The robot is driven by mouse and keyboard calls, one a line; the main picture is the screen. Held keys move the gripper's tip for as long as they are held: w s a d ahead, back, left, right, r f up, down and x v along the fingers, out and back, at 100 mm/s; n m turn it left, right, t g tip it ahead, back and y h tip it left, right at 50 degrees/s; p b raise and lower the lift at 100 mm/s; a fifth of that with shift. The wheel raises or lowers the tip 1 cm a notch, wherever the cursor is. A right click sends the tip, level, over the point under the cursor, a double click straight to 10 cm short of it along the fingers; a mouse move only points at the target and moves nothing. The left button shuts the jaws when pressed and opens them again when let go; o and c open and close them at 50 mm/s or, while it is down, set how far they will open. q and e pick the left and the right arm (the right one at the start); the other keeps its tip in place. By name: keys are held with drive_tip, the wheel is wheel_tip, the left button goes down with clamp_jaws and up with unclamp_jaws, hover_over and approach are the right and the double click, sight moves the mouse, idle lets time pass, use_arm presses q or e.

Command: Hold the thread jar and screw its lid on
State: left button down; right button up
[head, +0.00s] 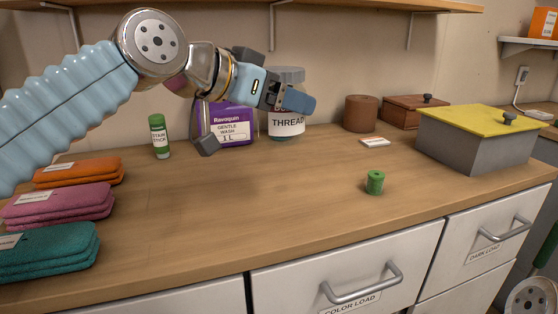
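The thread jar (287,121) stands upright at the back of the wooden counter, its white label reading THREAD. A grey, lid-like round top (289,74) shows above it; whether it is screwed down I cannot tell. My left gripper (253,122) comes in from the upper left, its fingers spread apart with nothing seen between them. Its blue finger crosses in front of the jar's upper part and hides the neck; contact cannot be told. Its other, dark-tipped finger is left of the jar, before the purple box.
A purple detergent box (232,128) and green stain stick (159,137) stand left of the jar. Folded cloths (50,246) lie at left. A brown canister (360,113), yellow-lidded grey box (470,140) and green spool (375,182) are at right. The counter's middle is clear.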

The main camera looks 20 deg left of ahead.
idle(0.3)
use_arm(q)
drive_tip(key=w+a+f, duration=0.3)
drive_tip(key=w+f, duration=0.6)
drive_tip(key=w, duration=0.3)
drive_tip(key=shift+w+a, duration=0.35)
drive_tip(key=shift+a, duration=0.05)
drive_tip(key=shift+w+a+f, duration=0.1)
drive_tip(key=shift+w+f, duration=0.1)
drive_tip(key=shift+f, duration=0.8)
drive_tip(key=shift+w+f, duration=0.15)
drive_tip(key=shift+f, duration=0.8)
